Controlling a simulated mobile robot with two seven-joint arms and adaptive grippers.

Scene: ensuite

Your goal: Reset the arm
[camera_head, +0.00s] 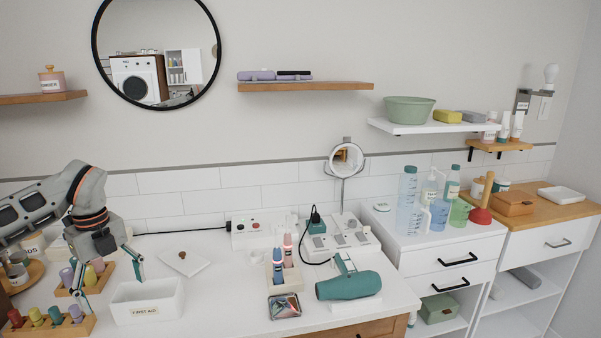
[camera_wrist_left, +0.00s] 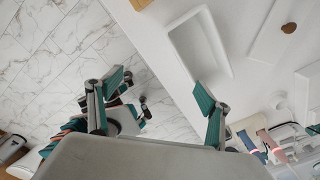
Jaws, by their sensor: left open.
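My left gripper (camera_head: 108,270) comes in from the left, pointing down over the left part of the white counter (camera_head: 225,315). Its two teal fingers are spread apart with nothing between them; they also show open in the left wrist view (camera_wrist_left: 160,92). A white box labelled "FIRST AID" (camera_head: 148,304) stands just right of and below the fingers in the head view. The white box also shows in the left wrist view (camera_wrist_left: 222,42), beyond the fingertips. My right gripper cannot be made out in either view.
Wooden holders with coloured bottles (camera_head: 52,327) stand beside the left fingers. A white board with a brown knob (camera_head: 183,263), a teal hair dryer (camera_head: 348,286), a phone-like item (camera_head: 284,306) and a bottle stand (camera_head: 284,278) lie to the right. A round mirror (camera_head: 157,50) hangs above.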

